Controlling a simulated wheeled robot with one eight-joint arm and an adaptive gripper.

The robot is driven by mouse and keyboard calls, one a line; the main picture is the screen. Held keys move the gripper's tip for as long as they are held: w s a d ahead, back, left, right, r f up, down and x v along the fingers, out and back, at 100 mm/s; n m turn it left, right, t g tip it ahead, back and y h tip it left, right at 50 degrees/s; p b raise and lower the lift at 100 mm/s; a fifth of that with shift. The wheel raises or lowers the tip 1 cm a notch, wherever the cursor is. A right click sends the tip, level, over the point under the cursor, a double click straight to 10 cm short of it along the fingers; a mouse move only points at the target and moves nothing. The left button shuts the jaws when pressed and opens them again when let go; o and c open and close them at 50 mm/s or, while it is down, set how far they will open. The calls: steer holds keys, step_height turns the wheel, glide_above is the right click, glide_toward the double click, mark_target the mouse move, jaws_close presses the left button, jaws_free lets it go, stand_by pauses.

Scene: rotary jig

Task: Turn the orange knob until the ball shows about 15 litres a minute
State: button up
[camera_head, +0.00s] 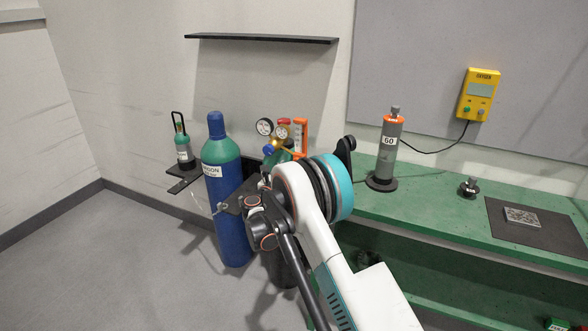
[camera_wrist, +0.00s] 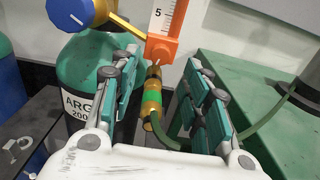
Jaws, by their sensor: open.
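The flowmeter (camera_head: 300,138) stands upright on the regulator, with an orange frame and a white scale. In the wrist view its scale (camera_wrist: 160,14) shows the number 5; the upper scale is cut off and I cannot make out the ball. The orange knob (camera_wrist: 160,48) appears at the foot of the scale, with a small pale mark on its lower edge. My gripper (camera_wrist: 163,62) is open, its two green-padded fingers on either side below the knob, with nothing held. A brass and green hose fitting (camera_wrist: 152,98) shows between the fingers. In the head view my arm hides the gripper.
A blue knob (camera_wrist: 70,12) is close on the left, above the green argon cylinder (camera_wrist: 88,70). Two gauges (camera_head: 265,127) sit beside the flowmeter. A blue cylinder (camera_head: 226,215) stands left. The green bench (camera_head: 440,205) is on the right, with a hose running towards it.

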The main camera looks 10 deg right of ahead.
steer(key=shift+b+x, duration=0.65)
steer(key=shift+x, duration=2.05)
jaws_close()
